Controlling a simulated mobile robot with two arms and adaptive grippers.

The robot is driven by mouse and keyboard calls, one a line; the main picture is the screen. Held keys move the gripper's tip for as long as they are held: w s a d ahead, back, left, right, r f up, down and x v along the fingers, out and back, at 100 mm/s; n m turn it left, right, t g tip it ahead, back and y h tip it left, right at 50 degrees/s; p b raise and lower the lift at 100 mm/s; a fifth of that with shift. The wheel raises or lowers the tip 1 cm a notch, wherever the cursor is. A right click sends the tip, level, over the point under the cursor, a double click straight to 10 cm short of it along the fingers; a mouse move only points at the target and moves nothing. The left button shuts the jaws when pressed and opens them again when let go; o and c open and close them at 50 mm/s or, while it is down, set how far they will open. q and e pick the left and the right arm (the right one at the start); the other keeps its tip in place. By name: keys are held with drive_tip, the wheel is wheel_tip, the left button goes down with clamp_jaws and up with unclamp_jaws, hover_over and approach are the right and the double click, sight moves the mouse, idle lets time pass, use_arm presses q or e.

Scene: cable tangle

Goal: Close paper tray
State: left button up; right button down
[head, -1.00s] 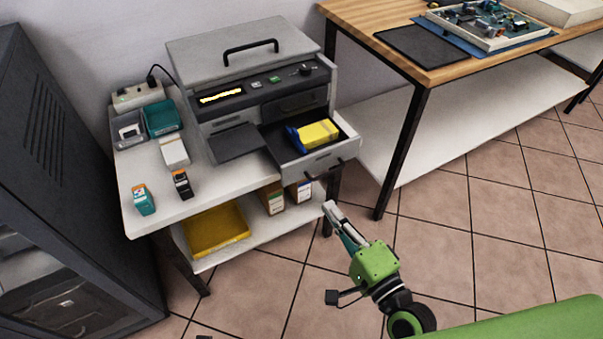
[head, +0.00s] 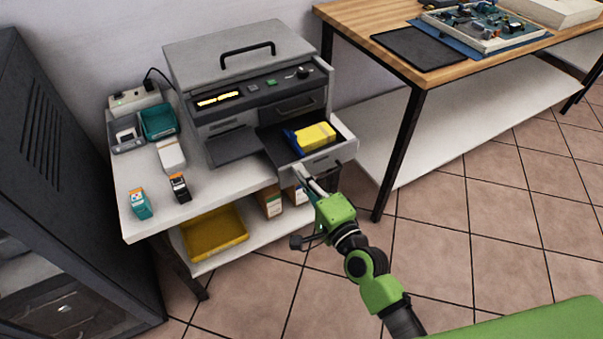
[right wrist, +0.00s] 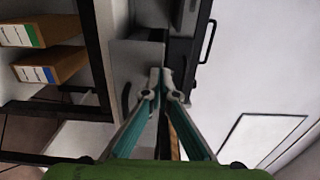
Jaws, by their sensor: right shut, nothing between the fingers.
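The paper tray (head: 343,150) is a grey drawer pulled out from the lower right of the grey printer-like machine (head: 240,75). A yellow and blue pack (head: 315,136) lies in it. My right gripper (head: 304,172) is just in front of the tray's front face, near its left part, and covers some of that face. In the right wrist view the fingertips (right wrist: 161,74) are together with nothing between them, close to the grey tray front (right wrist: 137,65). I cannot tell whether they touch it. My left gripper is not in view.
The white table (head: 155,215) also holds a teal bin (head: 159,121), a white block and small label-like boxes. A yellow tray (head: 215,235) and cartons (head: 269,200) sit on its lower shelf. A wooden workbench (head: 370,30) stands right; a dark cabinet (head: 50,190) stands left.

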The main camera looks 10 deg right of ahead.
drive_tip(key=x, duration=0.7)
drive_tip(key=shift+w, duration=0.1)
drive_tip(key=b, duration=0.2)
hover_over(276, 151)
drive_tip(key=shift+s+d+f, duration=0.1)
drive_tip(key=shift+s, duration=0.15)
drive_tip(key=shift+w, duration=0.2)
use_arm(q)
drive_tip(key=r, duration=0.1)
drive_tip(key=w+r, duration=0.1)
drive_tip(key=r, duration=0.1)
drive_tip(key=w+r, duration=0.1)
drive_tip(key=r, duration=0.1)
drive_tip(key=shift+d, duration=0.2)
use_arm(e)
drive_tip(key=shift+r, duration=0.3)
drive_tip(key=shift+r, duration=0.1)
